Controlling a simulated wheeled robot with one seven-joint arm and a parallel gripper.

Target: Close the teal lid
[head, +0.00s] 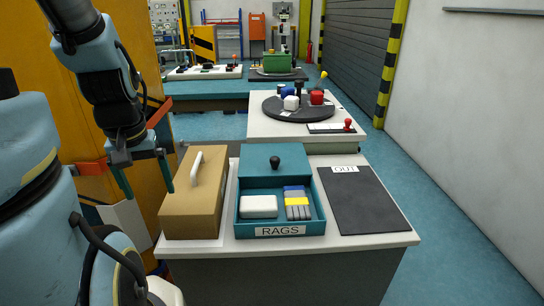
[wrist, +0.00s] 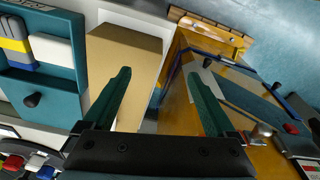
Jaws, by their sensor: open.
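The teal box (head: 240,222) labelled RAGS stands on the near table. Its teal lid (head: 258,158), with a black knob (head: 275,162), lies flat at the back. In the wrist view the lid (wrist: 62,98) and knob (wrist: 32,100) are at the left. My gripper (head: 144,177) is open and empty, left of the tan box and apart from the lid. Its fingers also show in the wrist view (wrist: 158,76).
A dark mat (head: 362,205) labelled OUT lies to the right. A round dark turntable (head: 270,107) with several objects is behind. An orange panel is at the left.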

